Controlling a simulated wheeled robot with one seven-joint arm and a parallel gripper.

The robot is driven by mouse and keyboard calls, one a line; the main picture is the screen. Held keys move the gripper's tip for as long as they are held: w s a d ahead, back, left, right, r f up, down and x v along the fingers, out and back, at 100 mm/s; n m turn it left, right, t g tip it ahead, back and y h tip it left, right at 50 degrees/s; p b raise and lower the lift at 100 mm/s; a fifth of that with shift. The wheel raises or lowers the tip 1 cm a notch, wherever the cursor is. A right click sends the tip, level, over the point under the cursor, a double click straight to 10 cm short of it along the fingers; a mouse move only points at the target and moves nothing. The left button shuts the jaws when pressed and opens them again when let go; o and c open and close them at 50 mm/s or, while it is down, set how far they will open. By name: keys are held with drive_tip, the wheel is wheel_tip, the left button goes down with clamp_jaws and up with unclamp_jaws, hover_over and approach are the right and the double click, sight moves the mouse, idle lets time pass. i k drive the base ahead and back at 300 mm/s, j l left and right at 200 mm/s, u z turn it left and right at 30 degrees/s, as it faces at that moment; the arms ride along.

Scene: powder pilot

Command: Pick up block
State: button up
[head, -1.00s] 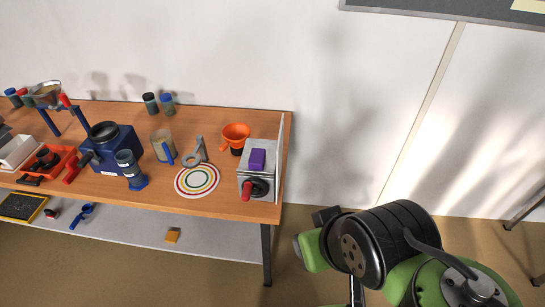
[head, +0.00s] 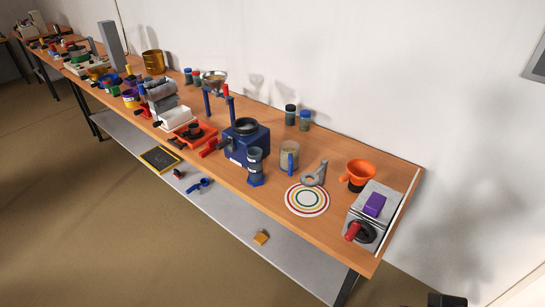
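Two block-like things show in the head view. A purple block (head: 375,205) sits on top of a grey box-shaped machine (head: 362,216) with a red-handled crank, at the right end of the long wooden table. A small orange-yellow block (head: 261,238) lies on the grey lower shelf (head: 225,212), with clear shelf around it. I cannot tell which of them the task means. My gripper is not in view; only a dark piece, probably of my arm, shows at the bottom right edge.
On the wooden table (head: 262,200) near the grey machine stand an orange funnel (head: 359,174), a ringed round mat (head: 307,200), a clear jug (head: 289,156) and a blue machine (head: 245,142). Blue goggle-like thing (head: 200,186) and a black-yellow tray (head: 160,160) lie on the shelf. Floor in front is clear.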

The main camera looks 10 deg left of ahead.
sight(374, 206)
drive_tip(key=i+j+z, duration=0.2)
drive_tip(key=j, duration=0.25)
drive_tip(key=i+j+z, duration=0.15)
drive_tip(key=j, duration=0.3)
drive_tip(key=i+j+z, duration=0.2)
drive_tip(key=j, duration=0.25)
drive_tip(key=j+z, duration=0.15)
drive_tip(key=j, duration=0.35)
drive_tip(key=i+j+z, duration=0.2)
drive_tip(key=j, duration=0.35)
drive_tip(key=k+l, duration=0.05)
